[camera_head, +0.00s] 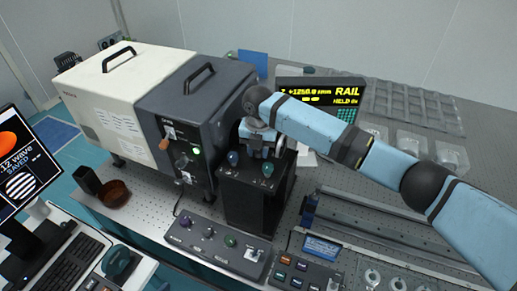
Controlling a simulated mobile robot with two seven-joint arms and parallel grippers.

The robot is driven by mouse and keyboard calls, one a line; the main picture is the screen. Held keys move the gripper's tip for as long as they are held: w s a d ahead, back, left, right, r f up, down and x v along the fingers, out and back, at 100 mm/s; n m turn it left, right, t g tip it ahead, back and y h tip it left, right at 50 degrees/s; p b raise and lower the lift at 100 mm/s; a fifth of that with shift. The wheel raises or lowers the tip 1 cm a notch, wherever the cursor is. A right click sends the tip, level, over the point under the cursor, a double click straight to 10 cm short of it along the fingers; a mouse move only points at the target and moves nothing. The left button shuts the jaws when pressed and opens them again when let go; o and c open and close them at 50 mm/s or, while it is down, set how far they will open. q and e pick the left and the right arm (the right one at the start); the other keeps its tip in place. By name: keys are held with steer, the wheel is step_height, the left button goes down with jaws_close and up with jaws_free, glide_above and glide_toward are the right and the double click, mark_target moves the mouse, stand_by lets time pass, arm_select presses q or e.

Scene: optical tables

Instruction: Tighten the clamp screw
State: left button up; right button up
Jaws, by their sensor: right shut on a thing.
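My right arm comes in from the right, and its gripper (258,142) points down at the top of a black block-shaped mount (252,200) beside the dark grey instrument housing. The gripper is shut on what appears to be the clamp screw, which the fingers and wrist hide. My left gripper is not in view.
The dark grey housing (190,95) and cream housing (110,85) stand left of the mount. A lit display (320,95) reads RAIL and HELD. A rail (370,220) lies to the right, control boxes (215,245) in front.

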steer(key=o, duration=0.9)
steer(key=shift+r, duration=0.1)
